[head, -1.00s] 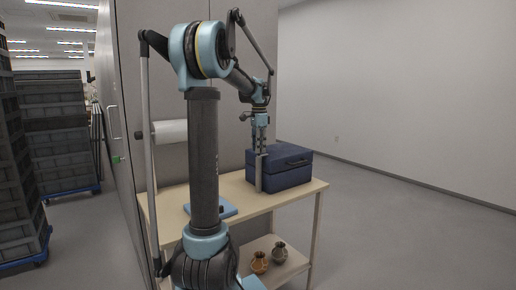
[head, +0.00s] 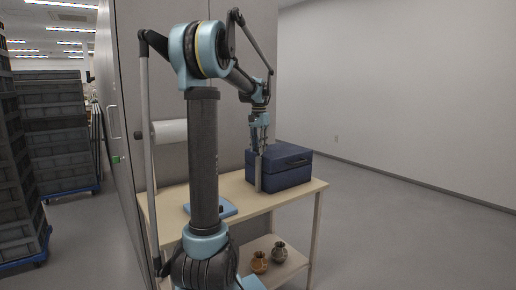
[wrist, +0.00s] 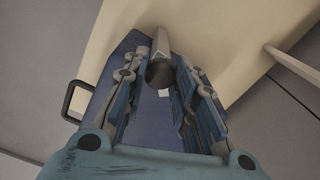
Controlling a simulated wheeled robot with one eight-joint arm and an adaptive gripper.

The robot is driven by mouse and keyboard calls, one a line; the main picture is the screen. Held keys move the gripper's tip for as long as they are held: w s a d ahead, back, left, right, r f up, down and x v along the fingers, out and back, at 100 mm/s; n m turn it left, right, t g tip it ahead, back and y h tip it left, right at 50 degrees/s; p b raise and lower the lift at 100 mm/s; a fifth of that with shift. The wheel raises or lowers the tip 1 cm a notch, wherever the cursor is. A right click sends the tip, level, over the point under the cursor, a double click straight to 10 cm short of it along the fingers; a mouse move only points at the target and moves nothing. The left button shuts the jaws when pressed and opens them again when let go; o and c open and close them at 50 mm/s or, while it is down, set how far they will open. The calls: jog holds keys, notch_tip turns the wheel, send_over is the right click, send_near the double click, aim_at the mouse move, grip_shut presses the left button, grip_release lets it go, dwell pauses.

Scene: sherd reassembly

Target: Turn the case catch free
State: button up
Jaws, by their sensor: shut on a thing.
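The dark blue case (head: 282,168) stands shut on the table, with its handle (wrist: 75,100) at the left in the wrist view. A pale grey upright post (head: 258,174) stands against the case's side. In the wrist view the post (wrist: 160,42) ends in a dark round knob (wrist: 160,74), which looks like the catch. My gripper (head: 259,147) points down above the post. In the wrist view its fingers (wrist: 161,84) are on both sides of the knob, shut on it. The exact finger contact is partly hidden.
The case sits on a pale wooden table (head: 285,205) with a light blue pad (head: 226,209) to its left. Two small jugs stand on the lower shelf, one orange-brown (head: 259,263) and one greyish (head: 279,252). A white roll (head: 171,131) and a grey cabinet wall are behind.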

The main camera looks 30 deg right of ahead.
jog(key=n, duration=0.5)
jog(key=shift+w+a+n, duration=0.1)
jog(key=shift+n, duration=0.2)
jog(key=n, duration=0.5)
jog(key=shift+n, duration=0.3)
jog(key=o, duration=1.1)
notch_tip(320, 180, up, 12)
jog(key=shift+f, duration=0.1)
